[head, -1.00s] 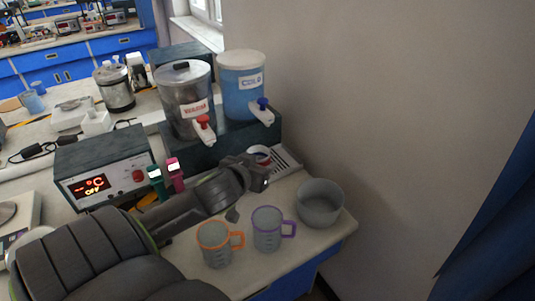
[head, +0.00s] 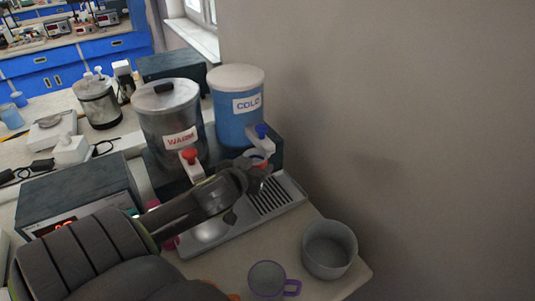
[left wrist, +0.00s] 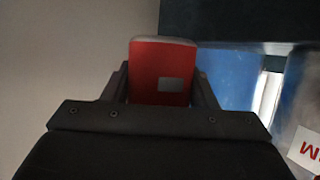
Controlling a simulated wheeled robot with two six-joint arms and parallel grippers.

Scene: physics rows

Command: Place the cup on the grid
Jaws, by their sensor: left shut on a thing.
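My left gripper (head: 262,176) is shut on the red cup and holds it near the cold dispenser's blue tap. In the left wrist view the red cup (left wrist: 158,75), with a pale rim and a pale rectangle on its side, is between the two fingers. In the head view the gripper hides most of it. The grid (head: 275,195) is the dark slotted part of the metal drip tray (head: 205,237) below the dispensers. The cup appears raised over the tray's back part; its exact height is hard to tell. My right gripper is not in view.
The warm dispenser (head: 168,115) with a red tap and the cold dispenser (head: 236,105) stand behind the tray. A grey bowl (head: 329,250) and a purple-rimmed mug (head: 267,280) stand in front. An orange mug shows partly at the bottom edge. A wall is at right.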

